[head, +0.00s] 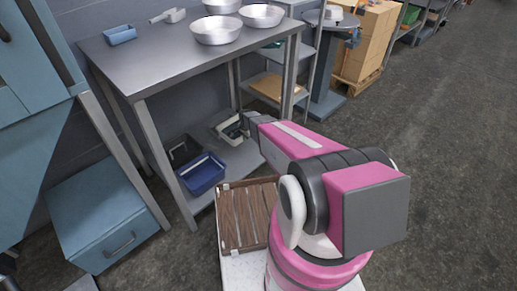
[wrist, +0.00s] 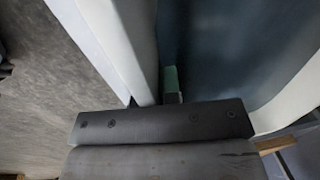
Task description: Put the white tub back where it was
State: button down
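The white tub (head: 233,131) is at the lower shelf of the metal table, beside the table's legs, partly hidden by my arm. Something dark and greenish shows inside it. My gripper (head: 250,122) is at the tub's right rim. In the wrist view, the tub's pale wall (wrist: 115,40) runs down to the gripper (wrist: 155,95), with a green-padded finger close on its right and a dark tip on its left. The fingers are close together on the wall. Whether the tub rests on the shelf or is slightly lifted, I cannot tell.
A blue bin (head: 202,174) and a dark bin (head: 184,150) stand left of the tub. A wooden slatted tray (head: 243,215) lies in front, near my base. The tabletop (head: 165,55) above holds several metal pans (head: 217,31) and a small blue tub (head: 120,35). Floor at right is clear.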

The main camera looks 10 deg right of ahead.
jog(key=d+f, duration=0.1)
jog(key=d, duration=0.2)
jog(key=s+d+f, duration=0.1)
jog(key=d+f, duration=0.1)
jog(key=d, duration=0.1)
jog(key=s+d+f, duration=0.1)
jog(key=d+f, duration=0.1)
jog(key=d, duration=0.1)
jog(key=shift+f, duration=2.25)
jog(key=shift+f, duration=0.1)
jog(key=c, duration=1.3)
grip_release()
jog(key=shift+s, duration=0.1)
notch_tip(320, 180, up, 12)
jog(key=s, duration=0.1)
jog(key=s+a+r+n, duration=0.1)
jog(key=s+r+n, duration=0.2)
jog(key=s+r, duration=0.4)
jog(key=s+a+r+n, duration=0.1)
jog(key=s+r+n, duration=0.3)
jog(key=s+r, duration=0.4)
jog(key=s+a+r+n+g, duration=0.1)
jog(key=s+r+n, duration=0.3)
jog(key=s+r, duration=0.4)
jog(key=shift+s+r+h, duration=0.2)
jog(key=shift+r+h, duration=0.2)
jog(key=shift+r, duration=1.3)
